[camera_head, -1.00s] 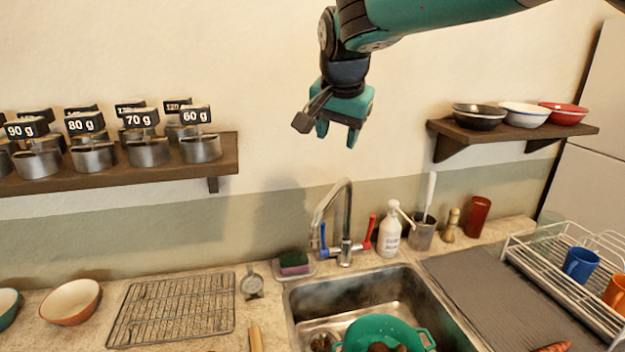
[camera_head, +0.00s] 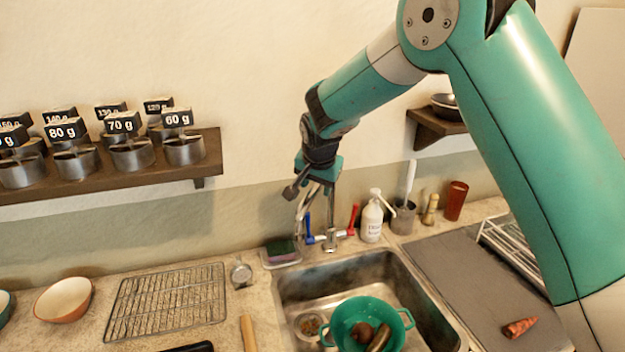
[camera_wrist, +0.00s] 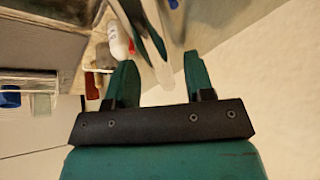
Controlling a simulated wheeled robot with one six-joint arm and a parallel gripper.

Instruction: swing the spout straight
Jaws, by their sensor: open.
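The metal tap stands behind the sink, with a blue lever (camera_head: 308,228) at its left and a red lever (camera_head: 353,219) at its right. Its curved spout (camera_head: 301,211) arches out to the left of the tap's base. My gripper (camera_head: 316,184) is open, pointing down at the top of the spout and covering part of its arch. In the wrist view, the spout (camera_wrist: 154,50) shows as a blurred shiny pipe between the two green fingers of my gripper (camera_wrist: 158,62). I cannot tell whether a finger touches it.
The sink (camera_head: 290,290) holds a green colander (camera_head: 345,309). A soap bottle (camera_head: 371,220) stands close right of the tap, and a sponge (camera_head: 281,249) lies left of it. A weight shelf (camera_head: 210,150) hangs left; a bowl shelf (camera_head: 440,128) is partly hidden by my arm.

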